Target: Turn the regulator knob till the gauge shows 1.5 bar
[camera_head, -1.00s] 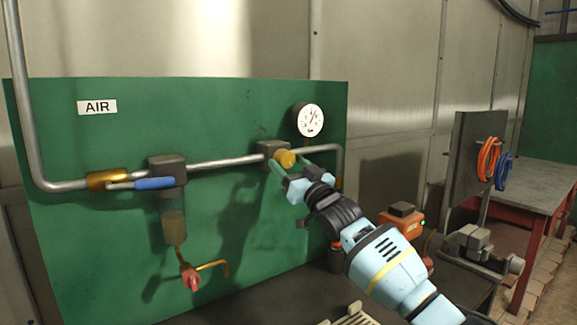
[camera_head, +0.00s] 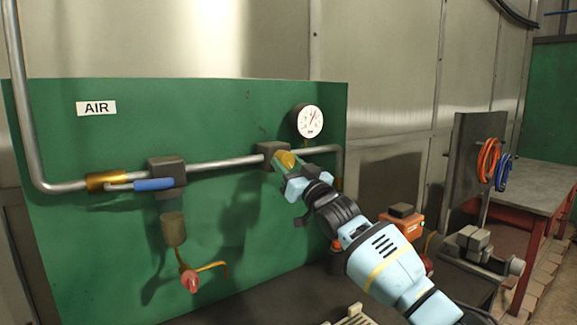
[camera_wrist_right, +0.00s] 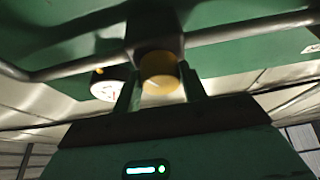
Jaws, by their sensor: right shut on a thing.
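The yellow regulator knob (camera_head: 286,160) sticks out from the dark regulator body (camera_head: 270,150) on the pipe. My right gripper (camera_head: 284,166) is shut on the knob, and its fingers partly hide it. In the right wrist view the knob (camera_wrist_right: 159,72) sits between the two fingers, with a pale line on its face. The round white gauge (camera_head: 308,121) is above and right of the knob on the green panel. Its red needle points up and to the right; the scale is too small to read. The gauge (camera_wrist_right: 108,84) also shows in the right wrist view. My left gripper is not in view.
A blue-handled valve (camera_head: 154,184) and a red drain knob (camera_head: 190,281) are at the left of the panel (camera_head: 110,240). An orange case (camera_head: 408,226) stands behind my right arm. Hoses (camera_head: 488,160) hang at the right.

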